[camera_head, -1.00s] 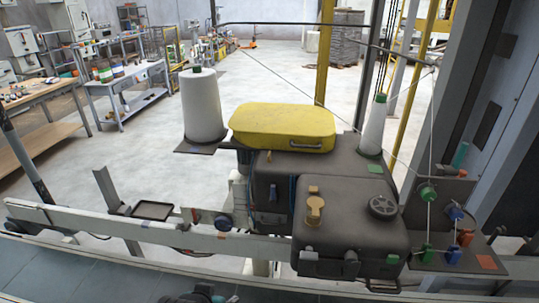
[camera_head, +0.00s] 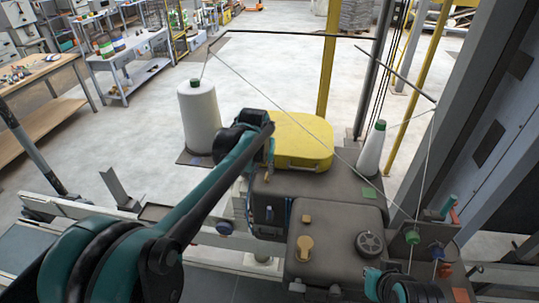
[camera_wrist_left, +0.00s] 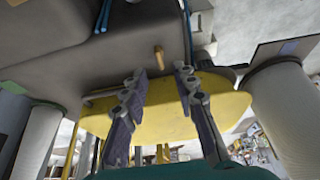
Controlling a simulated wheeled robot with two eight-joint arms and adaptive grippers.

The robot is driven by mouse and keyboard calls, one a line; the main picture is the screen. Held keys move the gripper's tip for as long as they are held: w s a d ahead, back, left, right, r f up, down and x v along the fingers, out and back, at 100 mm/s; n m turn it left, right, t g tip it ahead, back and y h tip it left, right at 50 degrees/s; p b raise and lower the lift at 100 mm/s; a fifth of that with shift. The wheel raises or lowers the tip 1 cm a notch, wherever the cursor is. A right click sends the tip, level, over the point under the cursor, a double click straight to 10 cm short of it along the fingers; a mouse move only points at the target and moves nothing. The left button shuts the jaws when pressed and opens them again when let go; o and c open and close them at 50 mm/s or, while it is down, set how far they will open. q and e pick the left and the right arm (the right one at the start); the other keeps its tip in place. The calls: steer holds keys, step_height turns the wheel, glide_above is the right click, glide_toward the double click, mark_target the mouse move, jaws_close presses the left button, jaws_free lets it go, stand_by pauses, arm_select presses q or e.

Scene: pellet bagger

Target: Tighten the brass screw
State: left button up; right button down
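A small upright brass peg, which I take to be the brass screw (camera_wrist_left: 158,57), stands on the dark grey machine housing (camera_head: 345,190) beside the yellow lid (camera_head: 305,142). The screw shows between and just past the fingertips, with nothing held. A larger brass knob (camera_head: 304,246) and a small brass block (camera_head: 306,218) are on the front housing. My right gripper does not show, only teal and dark arm parts at the bottom right.
A white thread cone (camera_head: 199,118) stands left of the yellow lid and a slimmer cone (camera_head: 372,150) right of it. Threads run overhead to guides. A black handwheel (camera_head: 369,244) sits on the front housing. A grey post (camera_head: 475,150) rises at right.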

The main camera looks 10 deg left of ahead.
mark_target(266, 176)
arm_select(q)
steer(key=x, duration=0.4)
steer(key=w+x, duration=0.1)
steer(key=x, duration=0.2)
steer(key=shift+w+d+f, duration=0.1)
steer(key=shift+f, duration=0.1)
steer(key=shift+c, duration=0.2)
jaws_close()
